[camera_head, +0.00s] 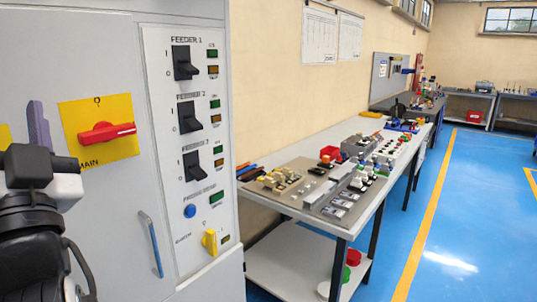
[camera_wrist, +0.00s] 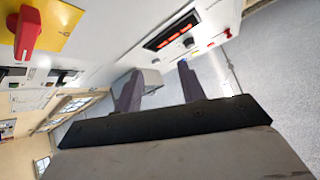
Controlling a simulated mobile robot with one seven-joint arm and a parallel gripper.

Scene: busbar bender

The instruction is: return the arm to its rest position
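My gripper (camera_wrist: 158,80) shows in the wrist view with its two dark fingers spread apart and nothing held between them. In the head view my gripper (camera_head: 38,125) is at the left edge, in front of the grey cabinet (camera_head: 80,35); one finger points up, close to the left of the red MAIN rotary switch (camera_head: 105,132) on its yellow plate. Whether it touches the cabinet cannot be told. The red handle of a rotary switch (camera_wrist: 27,32) also shows at the top left of the wrist view. My wrist and forearm hide the cabinet's lower left.
The cabinet's right panel carries black feeder switches (camera_head: 186,62), a blue button (camera_head: 190,211) and a yellow knob (camera_head: 210,242). A blue door handle (camera_head: 154,247) stands out below. A workbench (camera_head: 285,207) with parts runs along the wall. The blue floor (camera_head: 465,210) at right is clear.

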